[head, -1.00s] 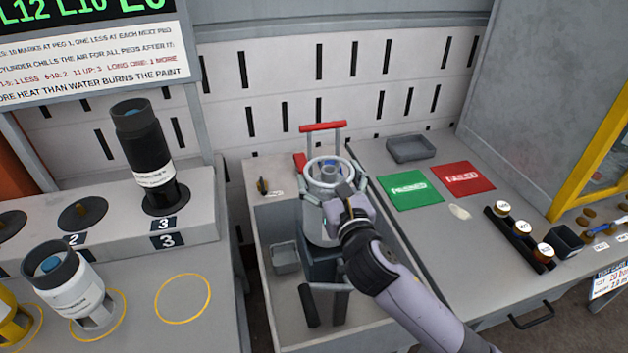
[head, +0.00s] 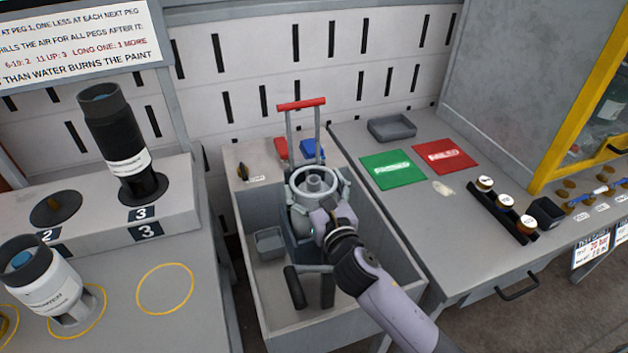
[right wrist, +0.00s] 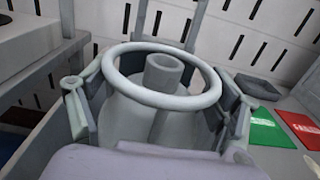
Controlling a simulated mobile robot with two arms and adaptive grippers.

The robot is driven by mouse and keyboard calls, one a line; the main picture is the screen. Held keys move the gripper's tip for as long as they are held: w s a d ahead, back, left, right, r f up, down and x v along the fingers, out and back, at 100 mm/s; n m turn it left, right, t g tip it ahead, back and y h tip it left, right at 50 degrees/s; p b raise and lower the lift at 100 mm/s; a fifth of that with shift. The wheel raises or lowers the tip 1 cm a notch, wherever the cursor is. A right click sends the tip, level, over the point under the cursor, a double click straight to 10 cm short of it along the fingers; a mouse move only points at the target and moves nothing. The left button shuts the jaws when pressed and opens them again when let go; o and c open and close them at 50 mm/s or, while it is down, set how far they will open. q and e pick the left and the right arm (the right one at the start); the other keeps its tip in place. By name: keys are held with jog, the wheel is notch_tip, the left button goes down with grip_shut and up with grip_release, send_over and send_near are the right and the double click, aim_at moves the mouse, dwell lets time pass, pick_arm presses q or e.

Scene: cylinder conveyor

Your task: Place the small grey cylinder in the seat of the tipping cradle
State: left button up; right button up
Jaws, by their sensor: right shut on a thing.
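The small grey cylinder (head: 315,181), topped by a pale ring and a central tube, is between the fingers of my right gripper (head: 321,208). The right wrist view shows its tube (right wrist: 162,75) upright inside the ring, with the fingers of the right gripper (right wrist: 158,118) on both sides. The tipping cradle, with its red-topped frame (head: 301,104), stands in the grey trough. The cylinder is over or within the cradle. Its lower body and the seat are hidden, so I cannot tell whether it touches the seat. My left gripper is not in view.
The grey trough walls (head: 399,250) surround the cradle. A small grey bin (head: 269,243) is inside. Green (head: 394,170) and red (head: 445,156) mats lie on the right bench. A tall black cylinder (head: 115,135) stands on the left, beside a white one (head: 45,280).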

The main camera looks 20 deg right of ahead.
jog(key=shift+f+b, duration=0.5)
jog(key=shift+f, duration=1.05)
jog(key=o, duration=1.9)
jog(key=shift+f, duration=0.2)
jog(key=shift+s, duration=0.15)
jog(key=s, duration=0.8)
jog(key=s+b, duration=0.1)
jog(key=s, duration=0.3)
jog(key=shift+d+r, duration=0.1)
jog(key=shift+d, duration=0.15)
